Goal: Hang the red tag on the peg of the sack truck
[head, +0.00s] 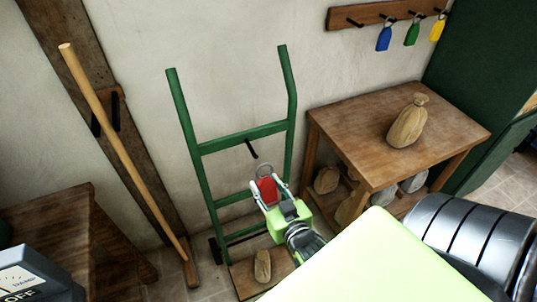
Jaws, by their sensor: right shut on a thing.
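The red tag (267,190) with a metal ring (264,170) at its top is between the fingers of my right gripper (268,194), which is shut on it. The green sack truck (194,150) stands against the wall. Its dark peg (251,149) sticks out from the upper crossbar. In the picture the ring is below and slightly right of the peg, apart from it. How far the tag is in front of the truck is hard to tell. My left gripper is not in view.
A wall rack (345,17) holds blue (384,38), green (412,34) and yellow (437,30) tags. A sack (408,122) stands on a wooden table (345,121) at right, with more sacks below. A small sack (262,266) rests on the truck's base. A wooden pole (125,155) leans at left.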

